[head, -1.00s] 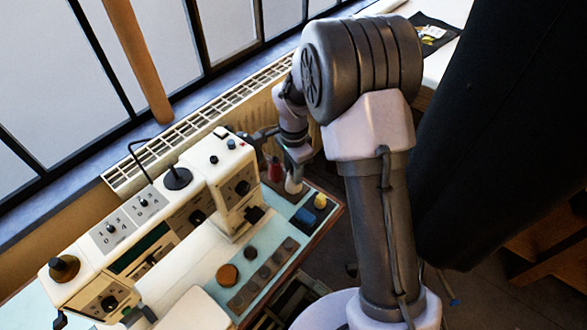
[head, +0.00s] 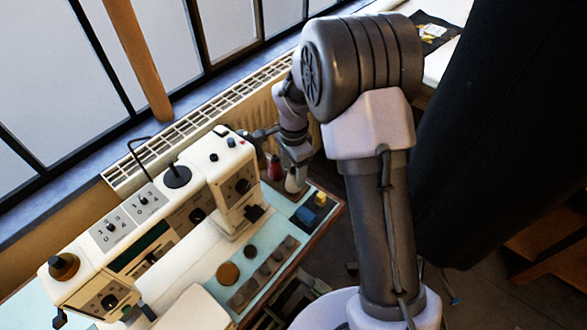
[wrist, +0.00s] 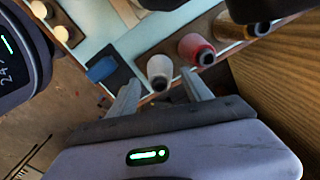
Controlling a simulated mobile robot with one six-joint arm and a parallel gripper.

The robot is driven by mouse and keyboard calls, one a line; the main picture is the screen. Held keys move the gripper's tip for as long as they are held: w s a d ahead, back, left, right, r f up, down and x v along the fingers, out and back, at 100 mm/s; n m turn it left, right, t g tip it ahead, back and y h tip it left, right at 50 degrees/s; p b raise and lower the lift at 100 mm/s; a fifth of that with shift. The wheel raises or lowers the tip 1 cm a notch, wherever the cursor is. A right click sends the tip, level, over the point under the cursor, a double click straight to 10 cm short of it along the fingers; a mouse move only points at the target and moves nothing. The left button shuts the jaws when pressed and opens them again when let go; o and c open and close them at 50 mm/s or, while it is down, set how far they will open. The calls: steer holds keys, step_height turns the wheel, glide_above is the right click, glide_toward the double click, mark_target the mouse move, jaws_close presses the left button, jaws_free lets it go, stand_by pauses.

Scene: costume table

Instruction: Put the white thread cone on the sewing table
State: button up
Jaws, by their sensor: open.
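The white thread cone (wrist: 160,70) stands at the end of a row of cones on a brown strip at the edge of the sewing table (wrist: 128,42). In the wrist view it is between the fingertips of my open gripper (wrist: 160,88), just beyond them. I cannot tell whether either finger touches it. In the head view the white thread cone (head: 292,184) shows just below my gripper (head: 297,160), whose fingers are hard to make out. The table's pale teal top (head: 268,221) extends beside and in front of the cones.
A red cone (wrist: 196,49) stands close to the right finger, with a gold-brown cone (wrist: 232,27) beyond it. A blue block (wrist: 101,69) lies on a dark pad to the left. The cream sewing machine (head: 150,235) fills much of the table. A radiator (head: 262,100) stands behind it.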

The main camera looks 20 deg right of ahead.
step_height(320, 180, up, 17)
steer(key=p, duration=0.6)
steer(key=shift+r+p, duration=0.2)
steer(key=shift+p, duration=0.2)
steer(key=s+a+r+n+t, duration=0.2)
steer(key=s+r+n, duration=0.2)
steer(key=s+r, duration=0.55)
steer(key=s+a+r+n+t+y, duration=0.1)
steer(key=s+n+t, duration=0.1)
steer(key=s, duration=0.6)
steer(key=s+a+r+n+t+y, duration=0.1)
steer(key=s+n, duration=0.3)
steer(key=s, duration=0.3)
steer(key=shift+s+r+t+b, duration=0.35)
steer(key=shift+t+b, duration=0.05)
steer(key=shift+b, duration=0.05)
